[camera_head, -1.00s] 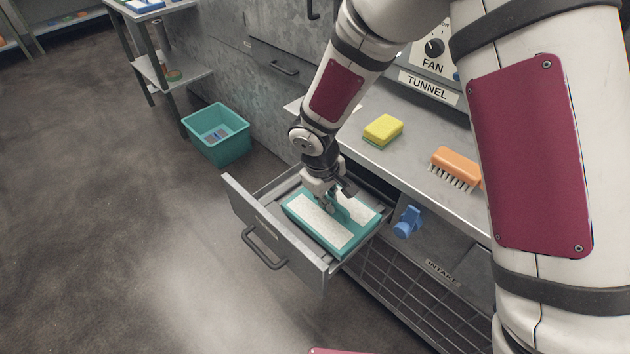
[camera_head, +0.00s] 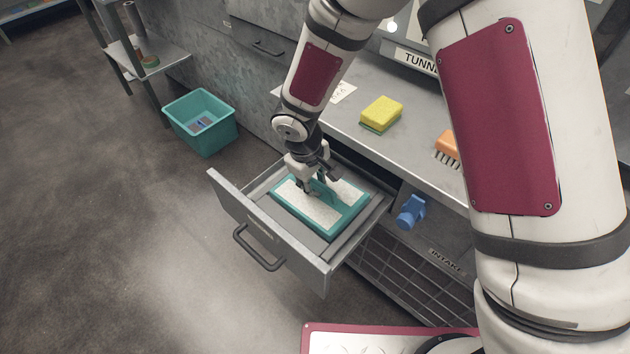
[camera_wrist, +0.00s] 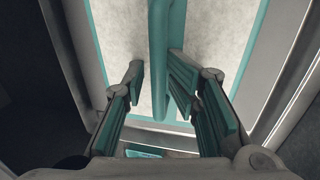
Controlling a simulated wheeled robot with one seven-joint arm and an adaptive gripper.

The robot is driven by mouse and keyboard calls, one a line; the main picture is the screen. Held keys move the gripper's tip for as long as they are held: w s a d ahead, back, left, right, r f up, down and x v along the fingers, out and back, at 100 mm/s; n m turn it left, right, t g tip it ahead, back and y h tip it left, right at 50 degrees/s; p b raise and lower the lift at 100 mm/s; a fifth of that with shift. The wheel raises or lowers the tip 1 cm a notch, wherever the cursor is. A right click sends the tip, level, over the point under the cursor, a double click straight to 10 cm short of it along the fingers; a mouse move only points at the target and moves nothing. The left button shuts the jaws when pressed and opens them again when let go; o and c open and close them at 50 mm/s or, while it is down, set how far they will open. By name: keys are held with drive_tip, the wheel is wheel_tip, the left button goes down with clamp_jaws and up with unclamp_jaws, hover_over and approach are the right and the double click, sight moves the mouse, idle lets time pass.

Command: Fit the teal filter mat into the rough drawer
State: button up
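The teal filter mat (camera_head: 304,206), with pale pads and a raised teal handle bar, lies inside the pulled-out grey drawer (camera_head: 298,263). In the head view it looks roughly flat within the drawer walls; whether it rests fully on the floor I cannot tell. My gripper (camera_head: 318,187) is directly above the mat, pointing down at its bar. In the wrist view my gripper (camera_wrist: 155,78) has its fingers apart on either side of the bar (camera_wrist: 159,50). A gap shows between the left finger and the bar; the right finger is close to it, contact unclear.
A yellow sponge (camera_head: 381,114) and an orange brush (camera_head: 447,146) lie on the counter to the right. A blue knob (camera_head: 411,210) sticks out beside the drawer. A teal bin (camera_head: 203,124) stands on the floor at the left, with open floor in front.

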sight(309, 196)
drive_tip(key=shift+d, duration=0.1)
drive_tip(key=p+v, duration=0.2)
drive_tip(key=v, duration=1)
drive_tip(key=shift+p, duration=0.3)
drive_tip(key=shift+w, duration=0.1)
drive_tip(key=s+d+r+m+h, duration=0.1)
drive_tip(key=s+d+r+m, duration=0.25)
drive_tip(key=d+r, duration=0.45)
drive_tip(key=s+d+r+m, duration=0.2)
drive_tip(key=s+d+r, duration=0.2)
drive_tip(key=d+r, duration=0.4)
drive_tip(key=s+d+r+m+y, duration=0.1)
drive_tip(key=s+d+r+m, duration=0.1)
drive_tip(key=s, duration=0.8)
drive_tip(key=s+d+r+m+y, duration=0.1)
drive_tip(key=s+d+r+m, duration=0.1)
drive_tip(key=s+d, duration=0.3)
drive_tip(key=s+m, duration=0.1)
drive_tip(key=s, duration=0.3)
drive_tip(key=shift+s, duration=0.4)
